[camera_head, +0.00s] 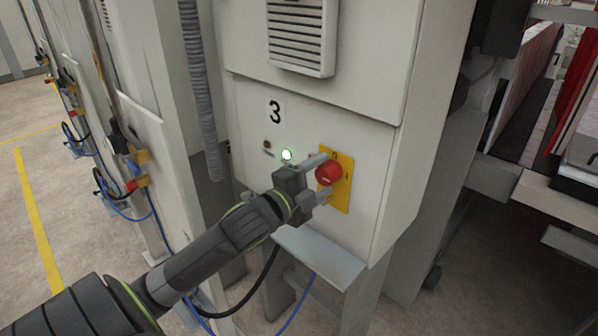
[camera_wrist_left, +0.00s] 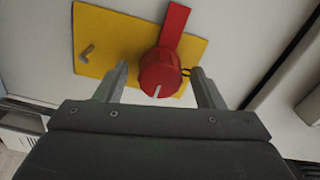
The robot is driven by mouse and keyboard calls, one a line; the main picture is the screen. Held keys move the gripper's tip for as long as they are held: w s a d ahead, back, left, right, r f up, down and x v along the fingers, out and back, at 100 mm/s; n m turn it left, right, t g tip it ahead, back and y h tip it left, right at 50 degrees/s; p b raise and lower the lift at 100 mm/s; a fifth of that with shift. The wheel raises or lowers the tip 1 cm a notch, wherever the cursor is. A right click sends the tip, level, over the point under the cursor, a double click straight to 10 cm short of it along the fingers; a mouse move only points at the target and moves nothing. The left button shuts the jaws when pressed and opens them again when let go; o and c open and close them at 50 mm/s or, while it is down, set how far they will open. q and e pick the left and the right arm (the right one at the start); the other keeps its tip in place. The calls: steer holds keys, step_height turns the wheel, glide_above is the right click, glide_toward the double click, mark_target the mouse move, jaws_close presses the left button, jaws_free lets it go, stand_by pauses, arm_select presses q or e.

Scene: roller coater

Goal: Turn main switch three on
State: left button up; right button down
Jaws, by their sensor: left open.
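Main switch three is a red rotary knob (camera_head: 329,173) on a yellow plate (camera_head: 344,183), set in the white cabinet front under a black "3" label (camera_head: 277,112). In the left wrist view the knob (camera_wrist_left: 160,74) sits on the yellow plate (camera_wrist_left: 112,40), with a red bar (camera_wrist_left: 174,22) beside it and a white mark on its face. My left gripper (camera_head: 322,178) is open, with one finger on each side of the knob; I cannot tell if they touch it. My right gripper is not in view.
A vent (camera_head: 301,35) is above on the cabinet. A grey ledge (camera_head: 318,256) juts out below the switch, with black and blue cables under it. More cabinets with valves and blue hoses (camera_head: 125,190) line the left. Open floor lies at the left.

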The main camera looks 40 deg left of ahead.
arm_select(q)
steer(key=s+a+p, duration=0.1)
steer(key=s+p, duration=0.4)
steer(key=s, duration=1.2)
steer(key=shift+a, duration=0.15)
stand_by(0.3)
